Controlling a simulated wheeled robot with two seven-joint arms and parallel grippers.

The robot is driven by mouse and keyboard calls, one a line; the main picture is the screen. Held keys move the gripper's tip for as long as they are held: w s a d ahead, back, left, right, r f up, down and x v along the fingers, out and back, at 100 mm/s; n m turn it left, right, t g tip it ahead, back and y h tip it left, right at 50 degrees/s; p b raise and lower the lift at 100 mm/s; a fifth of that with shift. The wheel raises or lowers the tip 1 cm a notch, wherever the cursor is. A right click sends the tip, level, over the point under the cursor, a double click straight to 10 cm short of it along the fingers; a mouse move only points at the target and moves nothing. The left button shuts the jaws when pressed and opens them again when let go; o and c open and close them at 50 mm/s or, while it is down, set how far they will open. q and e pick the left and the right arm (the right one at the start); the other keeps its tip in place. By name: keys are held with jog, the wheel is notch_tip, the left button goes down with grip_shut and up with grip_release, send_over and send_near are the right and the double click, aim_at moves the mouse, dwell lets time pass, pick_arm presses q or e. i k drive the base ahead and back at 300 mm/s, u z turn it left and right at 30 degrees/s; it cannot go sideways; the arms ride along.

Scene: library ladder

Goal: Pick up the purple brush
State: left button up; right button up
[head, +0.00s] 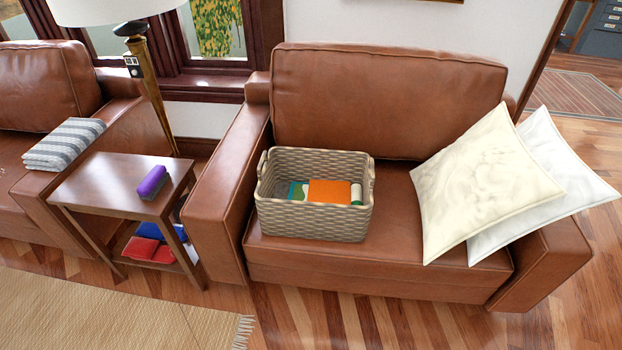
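The purple brush (153,182) lies on top of the small dark wooden side table (98,182), near its right edge. It has a purple upper body and a darker underside. Nothing touches it except the table top, and nothing covers it. Neither of my grippers shows in the head view.
A brown leather armchair (390,108) stands right of the table, holding a wicker basket (313,219) of colourful items and two pale cushions (480,190). A sofa (45,95) with a striped folded blanket (64,143) is at left. A floor lamp (152,90) stands behind the table.

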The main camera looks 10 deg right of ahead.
aim_at(150, 188)
jog(key=u, duration=1.1)
